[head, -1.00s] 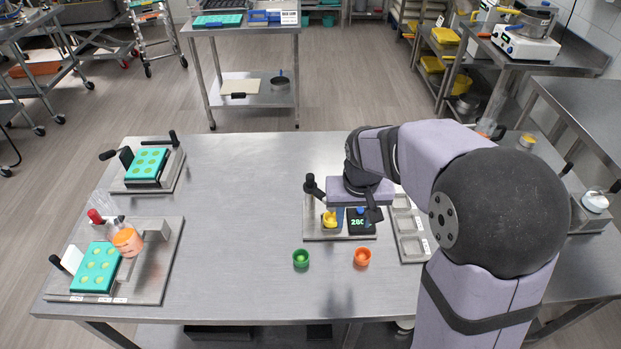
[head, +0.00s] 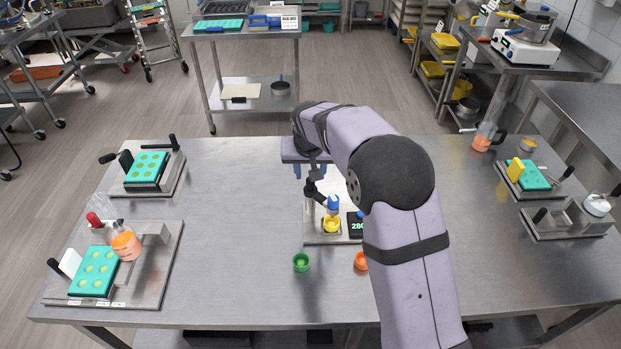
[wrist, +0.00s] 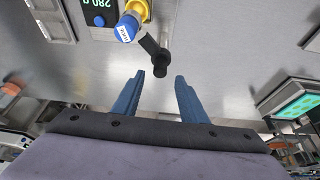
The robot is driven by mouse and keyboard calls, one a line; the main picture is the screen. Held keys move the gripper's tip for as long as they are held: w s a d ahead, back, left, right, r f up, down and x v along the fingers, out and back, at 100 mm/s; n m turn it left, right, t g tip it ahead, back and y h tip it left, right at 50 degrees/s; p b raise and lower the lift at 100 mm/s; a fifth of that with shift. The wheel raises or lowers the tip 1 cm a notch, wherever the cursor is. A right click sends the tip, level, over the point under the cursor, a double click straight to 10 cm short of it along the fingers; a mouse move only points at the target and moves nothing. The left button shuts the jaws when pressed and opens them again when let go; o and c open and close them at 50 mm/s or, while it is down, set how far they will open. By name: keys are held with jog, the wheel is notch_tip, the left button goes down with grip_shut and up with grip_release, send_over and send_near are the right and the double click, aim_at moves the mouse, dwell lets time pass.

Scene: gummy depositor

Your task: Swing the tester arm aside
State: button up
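The tester station (head: 312,238) is a pale plate near the middle of the table. Its black tester arm (head: 314,192) reaches from the back left toward a blue-topped probe (head: 333,204) above a yellow cup (head: 331,224). A dark display (head: 356,226) beside it reads about 280. My gripper (head: 304,172) is behind the tester arm, apart from it. In the wrist view, my gripper (wrist: 160,92) is open and empty, with the black arm's handle (wrist: 156,60) just ahead of the gap between the fingers. The blue cap (wrist: 127,28) shows beyond it.
A green cup (head: 301,262) and an orange cup (head: 361,261) stand in front of the station. Teal mould stations (head: 148,167) (head: 95,270) and an orange-filled jug (head: 126,244) are at left. More fixtures stand at right. The table's middle left is clear.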

aim_at(316, 190)
jog(key=shift+p+x, duration=1.15)
jog(key=shift+x, duration=1.7)
grip_shut()
